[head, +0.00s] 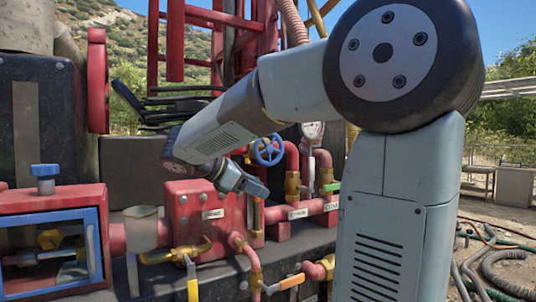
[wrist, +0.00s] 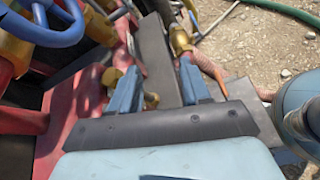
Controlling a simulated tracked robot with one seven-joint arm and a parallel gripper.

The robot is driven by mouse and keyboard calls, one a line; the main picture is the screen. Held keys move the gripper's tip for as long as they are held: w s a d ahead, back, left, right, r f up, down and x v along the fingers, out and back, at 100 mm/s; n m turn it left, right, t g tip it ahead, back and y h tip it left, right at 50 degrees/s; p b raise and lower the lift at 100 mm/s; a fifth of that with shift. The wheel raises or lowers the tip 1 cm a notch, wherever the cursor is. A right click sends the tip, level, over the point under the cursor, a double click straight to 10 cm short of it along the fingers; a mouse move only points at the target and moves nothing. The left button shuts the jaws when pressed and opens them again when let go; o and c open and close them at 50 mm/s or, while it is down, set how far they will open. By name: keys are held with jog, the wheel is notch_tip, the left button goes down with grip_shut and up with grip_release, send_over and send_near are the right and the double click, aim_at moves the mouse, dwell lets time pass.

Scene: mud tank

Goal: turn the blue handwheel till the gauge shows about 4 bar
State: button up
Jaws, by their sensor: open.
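The blue handwheel (head: 268,150) stands on the red pipework in the middle of the head view. Part of its rim (wrist: 46,40) shows at the top left of the wrist view. A round, pale-faced gauge (head: 312,130) is on the pipe right of the wheel; its reading is too small to tell. My gripper (head: 258,189) is below and slightly left of the handwheel in the head view, apart from it. In the wrist view its two blue fingers (wrist: 160,68) are spread, with nothing held between them. The wheel lies off to the left of the fingers.
Red pipes with brass fittings crowd the area around the gripper. A yellow lever (head: 193,287), an orange lever (head: 291,282) and a green handle (head: 332,187) stick out nearby. A beige cup (head: 141,228) is at left. Hoses (head: 500,268) lie on open ground at right.

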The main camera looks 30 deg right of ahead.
aim_at(259, 152)
jog(key=w+a+r+n+h, duration=0.3)
jog(key=w+a+r+h, duration=0.25)
jog(key=w+r, duration=0.2)
jog(key=d, duration=1.3)
jog(key=shift+w+d+r, duration=0.1)
jog(key=shift+d+r, duration=0.1)
jog(key=shift+d, duration=0.15)
jog(key=shift+c, duration=0.2)
grip_shut()
